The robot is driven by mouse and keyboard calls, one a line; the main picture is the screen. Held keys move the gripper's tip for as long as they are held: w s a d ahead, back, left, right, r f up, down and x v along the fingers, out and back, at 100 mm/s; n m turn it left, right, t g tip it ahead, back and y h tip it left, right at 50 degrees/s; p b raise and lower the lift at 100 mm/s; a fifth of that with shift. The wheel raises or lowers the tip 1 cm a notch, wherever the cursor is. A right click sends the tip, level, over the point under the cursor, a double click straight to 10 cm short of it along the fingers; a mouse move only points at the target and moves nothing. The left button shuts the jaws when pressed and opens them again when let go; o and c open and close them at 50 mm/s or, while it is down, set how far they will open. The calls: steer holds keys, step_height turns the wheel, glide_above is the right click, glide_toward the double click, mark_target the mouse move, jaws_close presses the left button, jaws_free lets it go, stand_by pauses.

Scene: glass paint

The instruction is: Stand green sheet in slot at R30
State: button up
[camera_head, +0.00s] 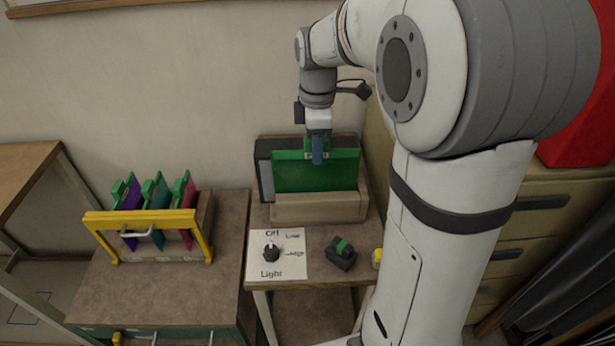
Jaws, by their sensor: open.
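A large green sheet (315,177) stands upright in a tan holder (320,211) on the small table at the back, in front of a dark grey frame (265,170). The holder hides its lower edge. My gripper (318,160) points down at the sheet's top edge, by a green tab. Its jaws are open; whether they touch the sheet I cannot tell. No R30 marking is readable.
A rack with a yellow bar (140,216) holds purple, teal and magenta sheets on the left cart. A knob (271,251) on a light-control card and a dark block with a green top (342,254) sit in front of the holder. Drawers (535,210) stand at right.

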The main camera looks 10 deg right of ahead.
steer(key=shift+r+p, duration=2.65)
steer(key=shift+r, duration=0.85)
steer(key=shift+f, duration=0.1)
